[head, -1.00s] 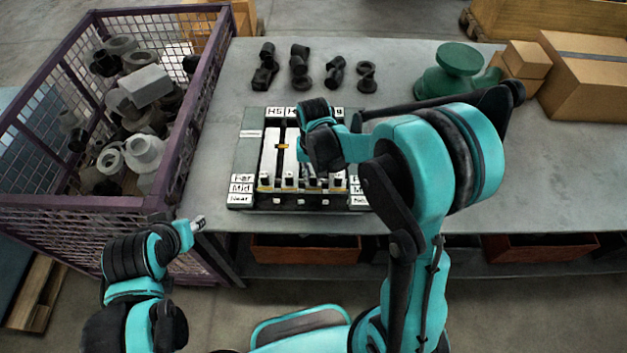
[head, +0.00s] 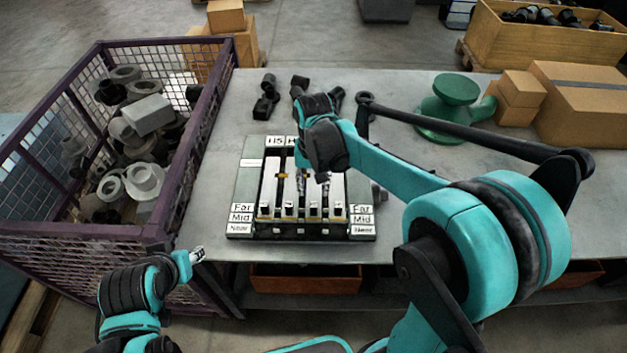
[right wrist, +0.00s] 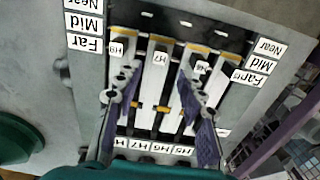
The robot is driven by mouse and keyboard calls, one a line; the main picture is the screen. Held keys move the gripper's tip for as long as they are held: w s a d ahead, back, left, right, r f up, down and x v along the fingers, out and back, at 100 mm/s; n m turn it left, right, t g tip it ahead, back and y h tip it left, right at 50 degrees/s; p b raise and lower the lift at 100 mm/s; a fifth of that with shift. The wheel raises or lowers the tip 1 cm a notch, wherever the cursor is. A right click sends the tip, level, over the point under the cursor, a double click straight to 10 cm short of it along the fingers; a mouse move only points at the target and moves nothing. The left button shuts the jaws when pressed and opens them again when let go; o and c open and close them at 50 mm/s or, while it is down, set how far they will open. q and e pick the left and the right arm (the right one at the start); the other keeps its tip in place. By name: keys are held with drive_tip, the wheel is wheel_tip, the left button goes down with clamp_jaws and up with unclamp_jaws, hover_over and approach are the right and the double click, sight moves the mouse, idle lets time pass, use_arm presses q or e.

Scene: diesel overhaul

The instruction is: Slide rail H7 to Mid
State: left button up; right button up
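A dark rail block (head: 244,185) stands on the table with pale rails side by side and Far, Mid and Near labels on both sides. In the right wrist view, rail H7 (right wrist: 159,62) is in the middle, its tag about level with the Far labels (right wrist: 88,44). H6's tag (right wrist: 201,67) is to its right. My right gripper (right wrist: 155,97) is open above the rails, one finger on each side of H7; contact is unclear. In the head view, my right gripper (head: 315,182) partly hides the rails. My left gripper (head: 197,254) hangs off the table's front edge; its fingers are too small to judge.
A purple mesh crate (head: 150,232) of grey parts stands left of the table (head: 205,215). Dark fittings (head: 265,100) lie behind the block. A green part (head: 456,110) and cardboard boxes (head: 580,100) stand at the back right. The table right of the block is partly under my arm.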

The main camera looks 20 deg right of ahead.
wheel_tip(320, 180, up, 3)
drive_tip(key=shift+f, duration=0.2)
idle(0.4)
drive_tip(key=s+d+f+n+t+b, duration=0.3)
drive_tip(key=s+f+t+b, duration=0.4)
drive_tip(key=s, duration=0.6)
wheel_tip(320, 180, down, 2)
drive_tip(key=b, duration=0.3)
drive_tip(key=shift+s+d, duration=0.2)
drive_tip(key=shift+d, duration=0.2)
